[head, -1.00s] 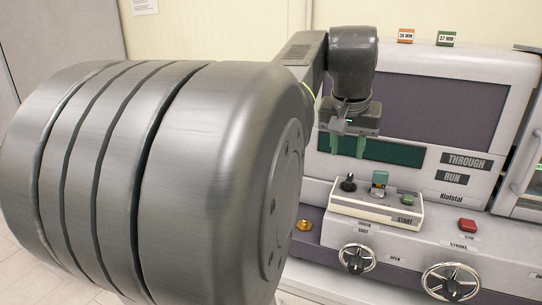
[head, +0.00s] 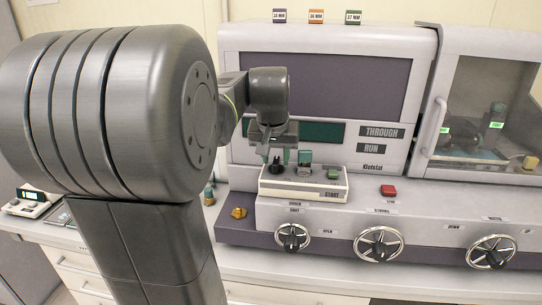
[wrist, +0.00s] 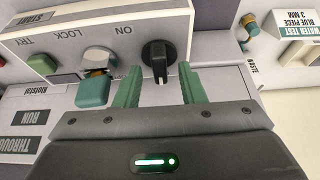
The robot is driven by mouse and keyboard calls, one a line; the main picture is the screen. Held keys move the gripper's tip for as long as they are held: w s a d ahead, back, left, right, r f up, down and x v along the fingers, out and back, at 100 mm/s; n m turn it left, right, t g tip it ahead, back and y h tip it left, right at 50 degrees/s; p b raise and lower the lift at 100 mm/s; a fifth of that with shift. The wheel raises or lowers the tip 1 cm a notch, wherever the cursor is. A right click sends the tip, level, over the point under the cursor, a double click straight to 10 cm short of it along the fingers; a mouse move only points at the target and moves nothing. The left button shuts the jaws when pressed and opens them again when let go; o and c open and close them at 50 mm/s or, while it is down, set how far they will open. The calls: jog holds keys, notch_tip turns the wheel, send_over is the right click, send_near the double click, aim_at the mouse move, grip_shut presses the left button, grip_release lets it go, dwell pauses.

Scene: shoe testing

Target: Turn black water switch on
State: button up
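The black water switch (head: 276,167) is a round knob with a small lever, at the left end of the white control box (head: 325,194). In the wrist view the black switch (wrist: 158,54) shows next to the word ON, its lever pointing toward my gripper. My gripper (head: 276,154) is at the switch in the head view. In the wrist view my gripper (wrist: 161,84) is open, with one green finger on each side of the lever and gaps visible between. Contact with the fingers is not visible.
A red button (head: 388,190) and several handwheels (head: 378,244) are on the machine front. A brass fitting (head: 238,212) is left of the box.

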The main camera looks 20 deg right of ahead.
jog(key=shift+w+f, duration=0.1)
jog(key=shift+f, duration=0.25)
grip_shut()
